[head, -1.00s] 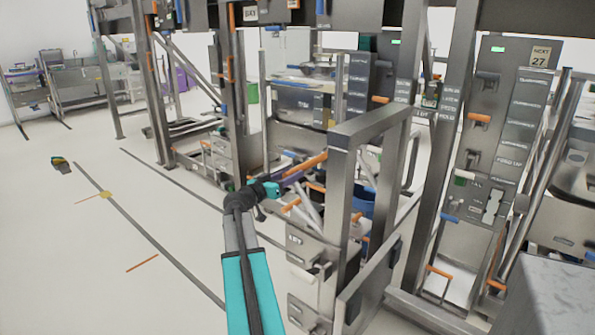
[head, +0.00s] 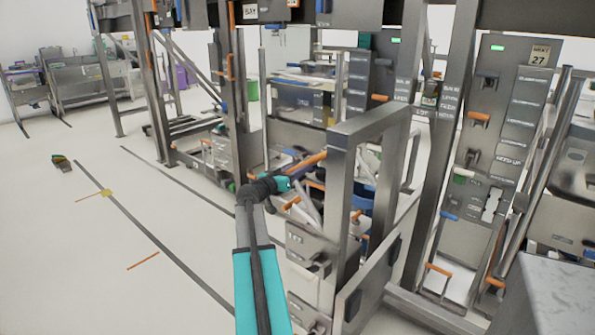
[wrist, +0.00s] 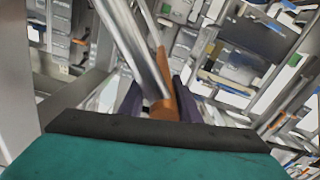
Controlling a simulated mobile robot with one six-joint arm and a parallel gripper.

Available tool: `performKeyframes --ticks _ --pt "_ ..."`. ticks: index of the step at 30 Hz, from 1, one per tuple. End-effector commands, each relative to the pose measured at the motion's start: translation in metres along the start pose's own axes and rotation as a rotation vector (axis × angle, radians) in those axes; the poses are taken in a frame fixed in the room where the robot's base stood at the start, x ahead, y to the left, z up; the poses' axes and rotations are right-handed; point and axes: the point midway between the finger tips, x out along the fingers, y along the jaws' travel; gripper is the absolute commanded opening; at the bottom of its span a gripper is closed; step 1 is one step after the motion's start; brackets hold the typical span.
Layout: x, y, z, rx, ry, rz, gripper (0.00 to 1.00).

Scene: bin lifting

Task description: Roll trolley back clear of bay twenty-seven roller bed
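A steel frame (head: 345,133) that looks like the trolley stands in the middle of the head view, with an orange handle bar (head: 309,161) sticking out to the left. My gripper (head: 297,168) is at this bar, its purple fingers pointing along it. In the wrist view the orange bar (wrist: 165,103) lies between the two spread fingers (wrist: 160,102), with a steel tube in front of it. The fingers look open around the bar; contact is hard to see. The bay panel (head: 508,120) marked "27" stands at the right. Its roller bed cannot be made out clearly.
Steel racks with orange and blue handles fill the back and right. A pale-topped block (head: 560,300) is at the lower right. Open pale floor (head: 120,240) with dark lines lies to the left. A small dark object (head: 62,163) is on the floor there.

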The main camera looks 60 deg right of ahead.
Motion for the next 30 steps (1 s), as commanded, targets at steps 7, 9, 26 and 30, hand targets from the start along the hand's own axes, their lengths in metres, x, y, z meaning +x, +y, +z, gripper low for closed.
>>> performKeyframes --ticks 7,9,26,30 --pt "-0.005 -0.007 0.001 0.004 0.0 -0.011 0.0" --pt "-0.005 -0.01 0.001 0.005 0.0 -0.012 0.0" --pt "-0.005 -0.076 -0.009 0.007 0.003 -0.023 0.0" --pt "-0.004 -0.099 -0.013 0.006 0.002 -0.021 0.0"
